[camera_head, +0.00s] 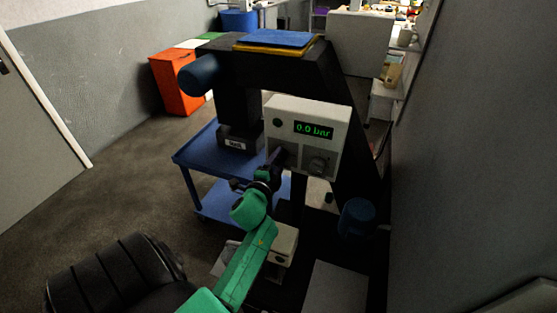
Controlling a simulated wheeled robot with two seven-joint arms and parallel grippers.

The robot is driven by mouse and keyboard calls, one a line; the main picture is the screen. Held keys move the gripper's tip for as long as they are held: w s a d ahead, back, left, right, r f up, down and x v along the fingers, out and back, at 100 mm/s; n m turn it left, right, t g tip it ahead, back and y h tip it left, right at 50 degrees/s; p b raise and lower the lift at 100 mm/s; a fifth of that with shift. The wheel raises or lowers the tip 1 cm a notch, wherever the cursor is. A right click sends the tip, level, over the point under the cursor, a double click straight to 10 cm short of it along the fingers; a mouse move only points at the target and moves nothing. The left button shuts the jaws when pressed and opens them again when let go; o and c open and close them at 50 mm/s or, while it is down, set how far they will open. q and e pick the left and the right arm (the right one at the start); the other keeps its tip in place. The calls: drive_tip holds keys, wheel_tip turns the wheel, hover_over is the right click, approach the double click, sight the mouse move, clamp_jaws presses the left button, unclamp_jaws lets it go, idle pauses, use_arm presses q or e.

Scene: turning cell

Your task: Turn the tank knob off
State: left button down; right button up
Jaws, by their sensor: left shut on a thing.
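A pale control box (336,119) faces me, with a green display (313,130) reading 0.0 bar. A round dark knob (318,165) sits at its lower right and is uncovered. A small dark round part (277,122) is at its upper left. My left gripper (278,158), on the green arm, is at the lower left of the box front. It is shut on what looks to be a knob there, mostly hidden behind the fingers. Labels by the knobs are too small to read. My right gripper is not in view.
A blue cart (190,158) stands behind and left of the box. A black machine frame (290,72) with a blue and yellow tray (277,40) on top rises behind it. An orange cabinet (175,85) is farther back. A grey wall (460,150) closes the right side.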

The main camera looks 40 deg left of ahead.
use_arm(q)
drive_tip(key=shift+r, duration=0.15)
drive_tip(key=shift+c, duration=1.6)
unclamp_jaws()
